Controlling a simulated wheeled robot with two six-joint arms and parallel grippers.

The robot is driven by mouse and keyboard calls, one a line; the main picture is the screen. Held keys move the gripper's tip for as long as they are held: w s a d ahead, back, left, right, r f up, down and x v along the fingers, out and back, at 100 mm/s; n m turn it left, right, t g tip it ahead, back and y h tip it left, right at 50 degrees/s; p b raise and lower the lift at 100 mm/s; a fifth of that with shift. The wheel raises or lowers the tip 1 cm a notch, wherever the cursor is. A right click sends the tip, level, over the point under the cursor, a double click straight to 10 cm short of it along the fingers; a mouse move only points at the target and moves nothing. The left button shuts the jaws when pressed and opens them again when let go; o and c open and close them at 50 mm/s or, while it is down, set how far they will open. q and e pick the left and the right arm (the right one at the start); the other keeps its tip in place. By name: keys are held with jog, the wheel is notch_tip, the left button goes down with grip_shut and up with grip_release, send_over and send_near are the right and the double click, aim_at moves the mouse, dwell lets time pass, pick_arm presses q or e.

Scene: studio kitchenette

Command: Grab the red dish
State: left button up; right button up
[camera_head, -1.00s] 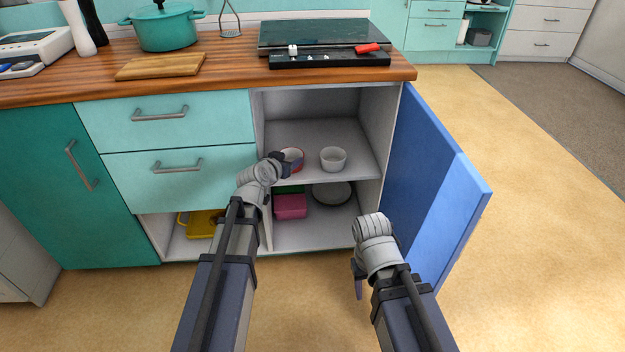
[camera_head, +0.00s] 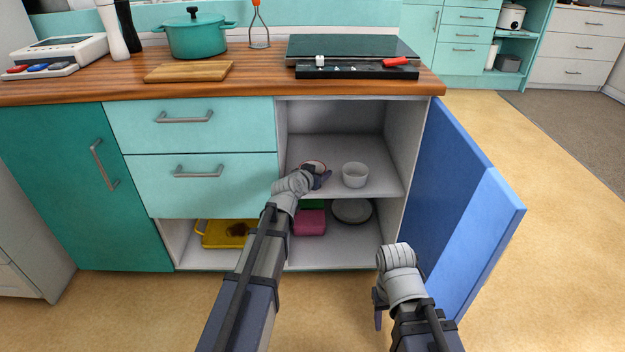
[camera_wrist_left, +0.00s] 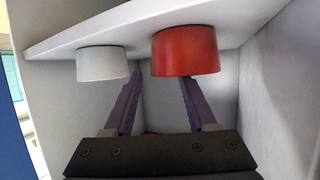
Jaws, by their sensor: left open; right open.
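The red dish (camera_head: 314,165) stands on the cabinet's upper shelf, mostly hidden behind my left gripper (camera_head: 321,178) in the head view. The left wrist view is upside down; there the red dish (camera_wrist_left: 185,50) is a plain round cup shape on the shelf. My left gripper (camera_wrist_left: 159,78) is open, with nothing between its fingers. One fingertip overlaps the dish's rim edge in the picture; whether it touches cannot be told. My right gripper (camera_head: 378,308) is outside the cabinet, low in front of it, and holds nothing visible.
The lower shelf holds a pink container (camera_head: 309,222), a grey round dish (camera_head: 351,211) and a yellow tray (camera_head: 212,238). The blue door (camera_head: 447,205) stands open at right.

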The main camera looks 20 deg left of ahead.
aim_at(322, 171)
pick_arm(q)
jog(key=x, duration=0.3)
jog(key=shift+f+b, duration=0.15)
jog(key=shift+b, duration=0.15)
grip_shut()
dwell(0.3)
